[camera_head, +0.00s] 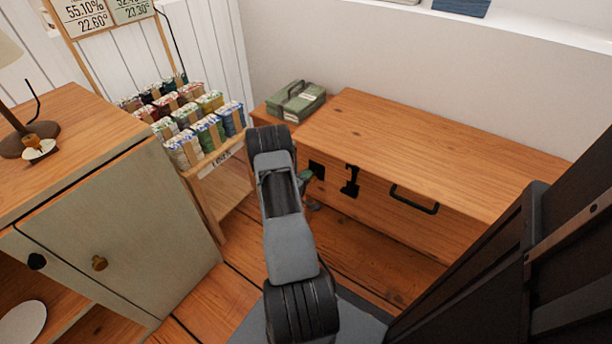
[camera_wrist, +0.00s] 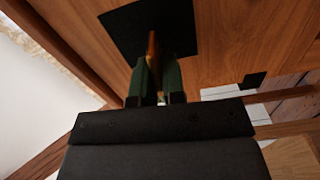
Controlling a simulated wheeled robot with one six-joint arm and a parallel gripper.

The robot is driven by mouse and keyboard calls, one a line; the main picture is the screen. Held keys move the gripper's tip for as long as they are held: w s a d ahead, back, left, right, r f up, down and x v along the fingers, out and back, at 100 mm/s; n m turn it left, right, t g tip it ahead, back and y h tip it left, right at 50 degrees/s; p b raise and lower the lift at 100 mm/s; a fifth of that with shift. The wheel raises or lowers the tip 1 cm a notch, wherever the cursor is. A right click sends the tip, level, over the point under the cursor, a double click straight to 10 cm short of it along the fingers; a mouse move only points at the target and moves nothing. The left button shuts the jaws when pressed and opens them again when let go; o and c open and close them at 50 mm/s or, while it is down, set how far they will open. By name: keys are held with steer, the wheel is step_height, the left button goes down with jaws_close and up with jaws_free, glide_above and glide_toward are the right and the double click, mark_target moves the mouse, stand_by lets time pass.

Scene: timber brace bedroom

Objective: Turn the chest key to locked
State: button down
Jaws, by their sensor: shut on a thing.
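The wooden chest (camera_head: 430,155) stands against the wall, its lid closed. A black lock plate (camera_head: 317,170) is on its front, left of a black hasp (camera_head: 351,181). In the wrist view the lock plate (camera_wrist: 180,28) is at the top, with a brass key (camera_wrist: 153,50) standing out from it. My gripper (camera_wrist: 157,76) has its green fingers shut on the key, close to the plate. The fingers hide most of the key, and I cannot tell its turn. In the head view my gripper (camera_head: 306,180) is at the lock plate, partly behind my arm.
A green box (camera_head: 295,101) sits at the chest's left end. A rack of colourful bundles (camera_head: 190,120) and a grey-green cabinet (camera_head: 130,225) stand to the left. A black handle (camera_head: 413,200) juts from the chest front. Some floor shows before the chest.

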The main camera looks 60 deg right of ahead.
steer(key=shift+n, duration=0.5)
stand_by(0.3)
steer(key=c, duration=1.3)
jaws_free()
steer(key=shift+f, duration=0.1)
steer(key=shift+o, duration=0.2)
steer(key=a+p, duration=0.3)
steer(key=a, duration=1)
steer(key=shift+a, duration=0.4)
steer(key=shift+w, duration=0.1)
